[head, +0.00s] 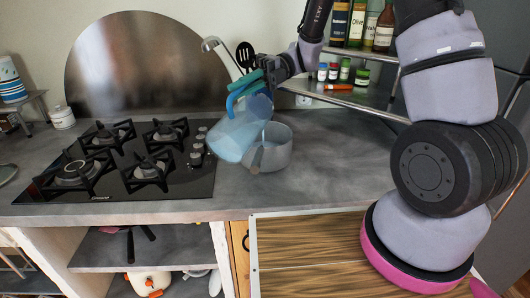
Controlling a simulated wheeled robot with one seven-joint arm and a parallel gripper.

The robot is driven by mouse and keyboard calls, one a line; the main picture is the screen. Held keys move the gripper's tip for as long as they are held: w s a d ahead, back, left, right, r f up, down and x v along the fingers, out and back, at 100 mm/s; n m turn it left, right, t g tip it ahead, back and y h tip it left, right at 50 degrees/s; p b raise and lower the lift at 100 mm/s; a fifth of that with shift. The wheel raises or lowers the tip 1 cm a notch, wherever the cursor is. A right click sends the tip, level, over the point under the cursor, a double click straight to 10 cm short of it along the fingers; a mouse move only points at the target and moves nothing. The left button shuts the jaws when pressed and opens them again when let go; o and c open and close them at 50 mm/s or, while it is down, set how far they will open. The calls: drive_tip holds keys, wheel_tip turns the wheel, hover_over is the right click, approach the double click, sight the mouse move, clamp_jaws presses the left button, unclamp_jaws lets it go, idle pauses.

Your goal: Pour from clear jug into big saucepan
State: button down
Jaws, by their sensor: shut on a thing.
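The big saucepan (278,154) is grey and stands on the counter right of the hob. The jug overlaps the saucepan's left side in the head view. I cannot tell whether the jug touches it, or whether liquid is flowing. The inside of the saucepan is mostly hidden.
A black gas hob (128,164) lies left of the saucepan. Utensils (245,56) stand behind my gripper. The grey counter (345,160) is clear right of the saucepan.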

drive_tip(key=shift+w+d, duration=0.35)
drive_tip(key=shift+w, duration=0.2)
idle(1.9)
